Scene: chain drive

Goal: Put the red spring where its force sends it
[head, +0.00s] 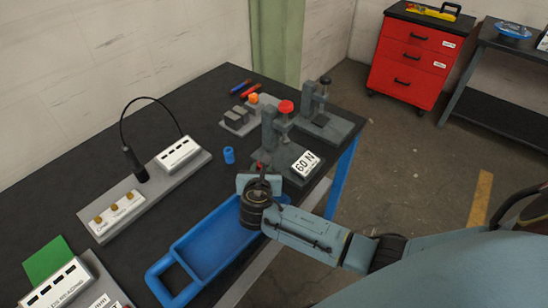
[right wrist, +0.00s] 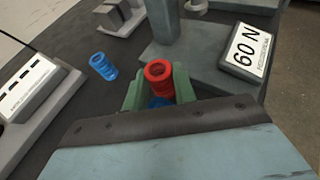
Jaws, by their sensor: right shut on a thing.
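The red spring (right wrist: 158,80) stands upright between the green fingers of my right gripper (right wrist: 158,95), which is shut on it. In the head view, my right gripper (head: 262,178) is over the far end of the blue tray (head: 182,262) and hides most of the spring. A grey press with a red knob (head: 286,107) stands just beyond the gripper. A card on its base reads "60 N" (head: 305,163). My left gripper is out of view.
A second press with a dark knob (head: 325,82) stands behind. A grey block holder (head: 238,118) is beside the presses. A grey board (head: 150,195) with white labelled boxes and a black cable lies left. A green sheet (head: 46,258) lies front left. A red drawer cabinet (head: 412,60) stands apart.

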